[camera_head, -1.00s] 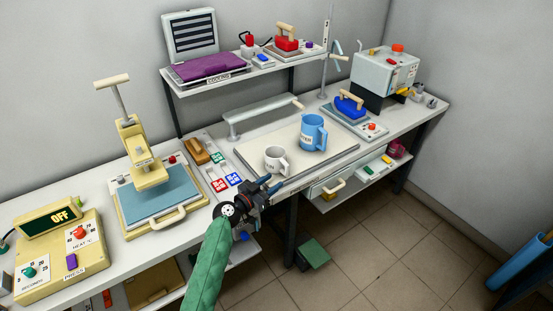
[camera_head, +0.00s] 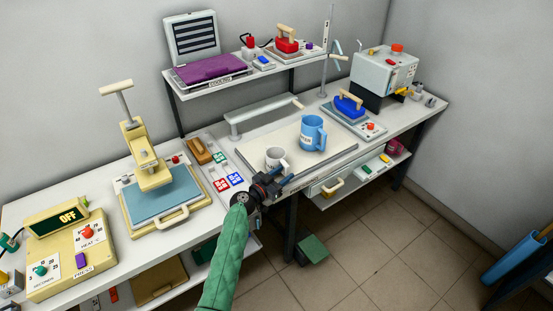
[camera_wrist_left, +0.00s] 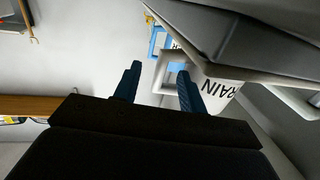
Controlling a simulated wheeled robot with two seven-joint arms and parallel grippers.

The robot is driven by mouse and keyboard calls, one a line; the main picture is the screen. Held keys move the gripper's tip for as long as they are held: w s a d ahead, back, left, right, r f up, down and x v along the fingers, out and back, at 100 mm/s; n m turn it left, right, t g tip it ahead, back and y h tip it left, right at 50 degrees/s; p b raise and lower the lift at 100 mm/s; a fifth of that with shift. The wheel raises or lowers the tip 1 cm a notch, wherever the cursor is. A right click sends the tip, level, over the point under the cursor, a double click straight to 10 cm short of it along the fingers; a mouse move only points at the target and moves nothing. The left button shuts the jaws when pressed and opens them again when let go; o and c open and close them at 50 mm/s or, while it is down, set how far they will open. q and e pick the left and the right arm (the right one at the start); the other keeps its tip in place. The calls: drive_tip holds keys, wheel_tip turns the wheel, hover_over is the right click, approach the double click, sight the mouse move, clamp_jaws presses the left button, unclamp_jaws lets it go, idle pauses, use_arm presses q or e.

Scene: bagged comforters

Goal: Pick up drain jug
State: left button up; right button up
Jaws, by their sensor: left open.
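The drain jug (camera_head: 276,155), a small white jug, stands upright on the pale board (camera_head: 333,155) of the bench. My left gripper (camera_head: 281,182) is open at its near side and hides its lower part. In the left wrist view, the jug (camera_wrist_left: 228,90) shows the letters "RAIN", and its white handle (camera_wrist_left: 163,73) lies between the open fingertips (camera_wrist_left: 157,78). I cannot tell whether the fingers touch the handle. My right gripper does not show.
A larger blue jug (camera_head: 312,134) stands just behind and right of the drain jug. A beige press (camera_head: 150,175) stands to the left, and a blue iron (camera_head: 349,104) to the right. A shelf (camera_head: 250,72) hangs above the bench's back.

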use_arm(q)
drive_tip(key=shift+w+d, duration=0.1)
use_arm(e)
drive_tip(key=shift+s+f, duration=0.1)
use_arm(q)
drive_tip(key=shift+c, duration=0.4)
clamp_jaws()
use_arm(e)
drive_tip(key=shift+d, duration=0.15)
use_arm(q)
drive_tip(key=shift+r, duration=0.1)
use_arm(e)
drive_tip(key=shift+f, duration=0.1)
